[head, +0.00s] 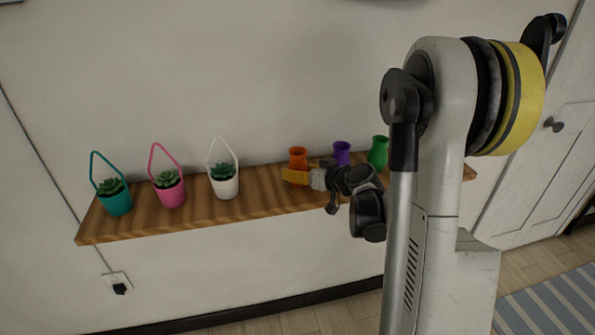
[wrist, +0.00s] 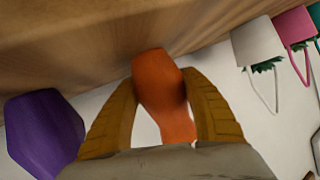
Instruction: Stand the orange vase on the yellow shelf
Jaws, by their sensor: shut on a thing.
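The orange vase (head: 298,156) is at the right part of the wooden shelf in the head view, its lower part hidden by my gripper. My gripper (head: 296,177) has its yellow fingers shut on the vase. In the wrist view the vase (wrist: 160,82) lies between both fingers (wrist: 162,105), with the wood close behind its base. I cannot tell whether the base touches the wood. The only shelf in view (head: 255,196) is brown striped wood on the wall; no yellow shelf shows.
A purple vase (head: 341,152) and a green vase (head: 378,152) stand to the right of the orange one. White (head: 224,183), pink (head: 170,190) and teal (head: 115,200) hanging planters stand at the left. Bare shelf lies between the white planter and my gripper.

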